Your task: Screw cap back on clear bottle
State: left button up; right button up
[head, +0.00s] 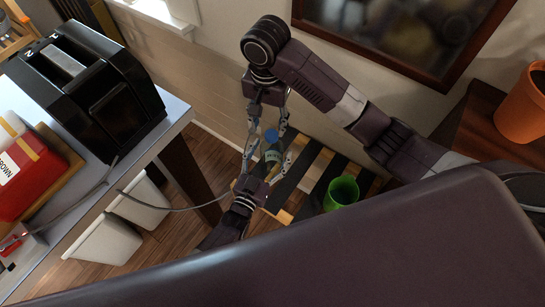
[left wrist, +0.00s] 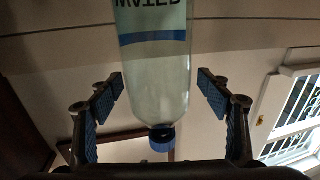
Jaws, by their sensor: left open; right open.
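The clear bottle (head: 271,156) has a blue cap (head: 271,136) at its mouth end. In the left wrist view the bottle (left wrist: 152,70) hangs down from the top edge with upside-down lettering and a blue band, and the blue cap (left wrist: 162,138) is at its lower end. I cannot tell how tightly the cap sits. My left gripper (head: 266,163) is open, with its fingers on either side of the bottle; gaps show in the wrist view. My right gripper (head: 268,127) is open above it, its fingertips around the cap's height. Contact there is unclear.
A green cup (head: 341,192) stands on the striped slatted surface (head: 297,178) below. A desk (head: 170,125) at left bears a black machine (head: 85,85) and a red box (head: 28,170). An orange pot (head: 522,105) is at right. A framed picture (head: 400,35) hangs behind.

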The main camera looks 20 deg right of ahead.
pick_arm(q)
jog(key=v, duration=1.1)
jog(key=shift+a, duration=0.2)
jog(key=shift+s+a, duration=0.1)
jog(key=shift+s, duration=0.15)
pick_arm(e)
jog(key=shift+s+a, duration=0.1)
